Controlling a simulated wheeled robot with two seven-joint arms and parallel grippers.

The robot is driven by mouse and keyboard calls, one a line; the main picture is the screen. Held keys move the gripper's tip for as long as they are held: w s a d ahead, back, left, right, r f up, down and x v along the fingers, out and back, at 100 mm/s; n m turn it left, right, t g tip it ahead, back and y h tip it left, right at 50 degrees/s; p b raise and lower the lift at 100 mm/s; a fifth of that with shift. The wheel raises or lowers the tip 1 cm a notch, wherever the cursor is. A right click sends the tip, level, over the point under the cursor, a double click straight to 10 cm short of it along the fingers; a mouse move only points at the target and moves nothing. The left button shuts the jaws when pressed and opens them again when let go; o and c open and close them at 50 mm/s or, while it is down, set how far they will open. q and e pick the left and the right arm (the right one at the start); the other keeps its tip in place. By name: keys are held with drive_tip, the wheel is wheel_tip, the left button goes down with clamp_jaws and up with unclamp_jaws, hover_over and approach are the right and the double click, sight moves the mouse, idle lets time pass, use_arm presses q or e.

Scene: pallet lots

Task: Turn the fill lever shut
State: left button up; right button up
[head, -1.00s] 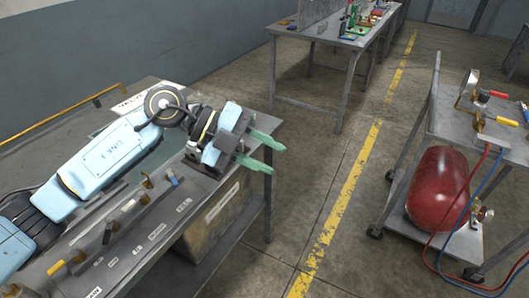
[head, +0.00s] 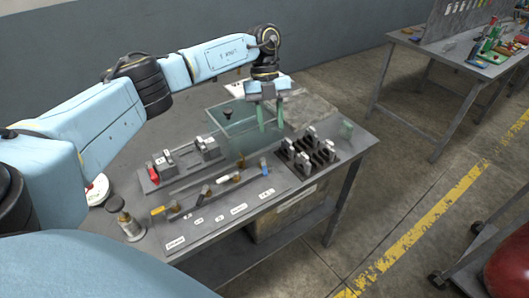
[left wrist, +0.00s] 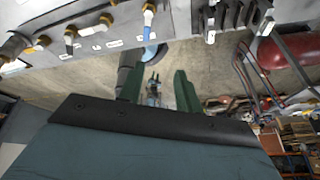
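A row of small levers on a grey manifold bar (head: 218,190) lies along the bench's front. A yellow-handled lever (head: 158,210) is at its left end and a blue-handled lever (head: 263,164) at its right end. Labels sit in front, too small to read, so I cannot tell which is the fill lever. In the left wrist view the blue-handled lever (left wrist: 148,18) and brass valves show along the top. My left gripper (head: 270,122) points down behind the bar's right end, apart from the levers. Its green fingers are spread and empty. My right gripper is not in view.
On the bench (head: 140,178) stand a fixture with a red part (head: 153,174), a clear-walled tray (head: 232,122), a black rack (head: 312,155) and a metal canister (head: 130,226). Another table (head: 440,60) is far right. The floor between is clear.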

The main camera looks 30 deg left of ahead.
sight(265, 169)
use_arm(q)
drive_tip(key=shift+n+g+y, duration=0.3)
drive_tip(key=x, duration=0.4)
drive_tip(key=a+x, duration=0.1)
drive_tip(key=x, duration=0.2)
drive_tip(key=a+p+x, duration=0.1)
drive_tip(key=x, duration=0.3)
drive_tip(key=shift+s+f, duration=0.4)
drive_tip(key=shift+f, duration=0.1)
clamp_jaws()
